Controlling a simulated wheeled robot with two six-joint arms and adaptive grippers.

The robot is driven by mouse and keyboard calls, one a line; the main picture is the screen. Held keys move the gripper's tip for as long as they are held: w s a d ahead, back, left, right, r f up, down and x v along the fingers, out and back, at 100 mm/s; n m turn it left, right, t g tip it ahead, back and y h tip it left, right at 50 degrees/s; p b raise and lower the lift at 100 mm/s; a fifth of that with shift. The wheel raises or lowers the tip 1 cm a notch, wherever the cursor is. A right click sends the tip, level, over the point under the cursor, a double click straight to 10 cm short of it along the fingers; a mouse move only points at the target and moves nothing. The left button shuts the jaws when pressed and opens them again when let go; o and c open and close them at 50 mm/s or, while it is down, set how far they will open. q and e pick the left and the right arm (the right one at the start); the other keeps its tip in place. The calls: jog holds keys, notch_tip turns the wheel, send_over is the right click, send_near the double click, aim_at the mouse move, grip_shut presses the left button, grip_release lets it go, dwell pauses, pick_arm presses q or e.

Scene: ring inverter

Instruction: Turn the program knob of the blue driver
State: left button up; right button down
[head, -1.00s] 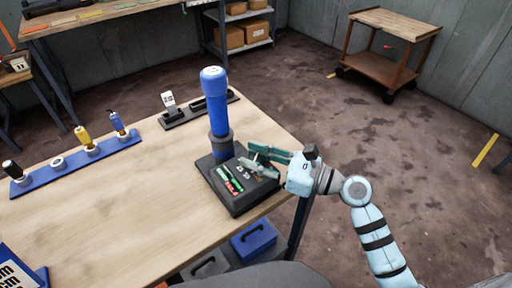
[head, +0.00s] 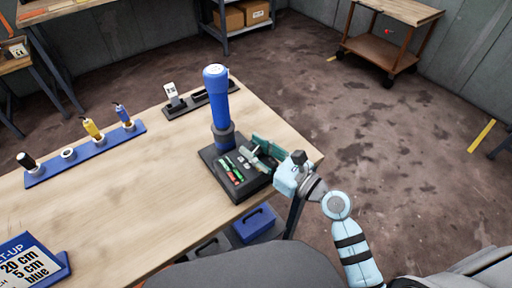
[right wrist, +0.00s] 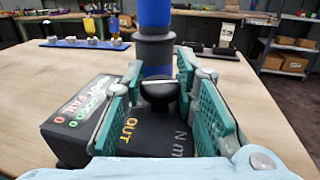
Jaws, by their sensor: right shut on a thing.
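The blue driver (head: 216,96) is a tall blue cylinder standing upright in a dark collar on a black base (head: 218,182) near the table's right edge. It also shows in the right wrist view (right wrist: 154,14). The program knob (right wrist: 160,92), black with a white line, sits on top of the base, in front of the collar. My right gripper (right wrist: 160,84) is shut on the knob, with one teal finger on each side. In the head view my right gripper (head: 260,155) covers the knob. Lettering "OUT" (right wrist: 130,130) shows on the base. My left gripper is not in view.
A blue rack (head: 85,155) with several small tools lies on the left of the table. A dark holder with a white card (head: 171,90) stands behind the driver. A sign (head: 30,268) is at the near left. The table's middle is clear.

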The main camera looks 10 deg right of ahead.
jog(key=c, duration=1.4)
grip_release()
jog(key=shift+o, duration=0.2)
jog(key=v, duration=1.2)
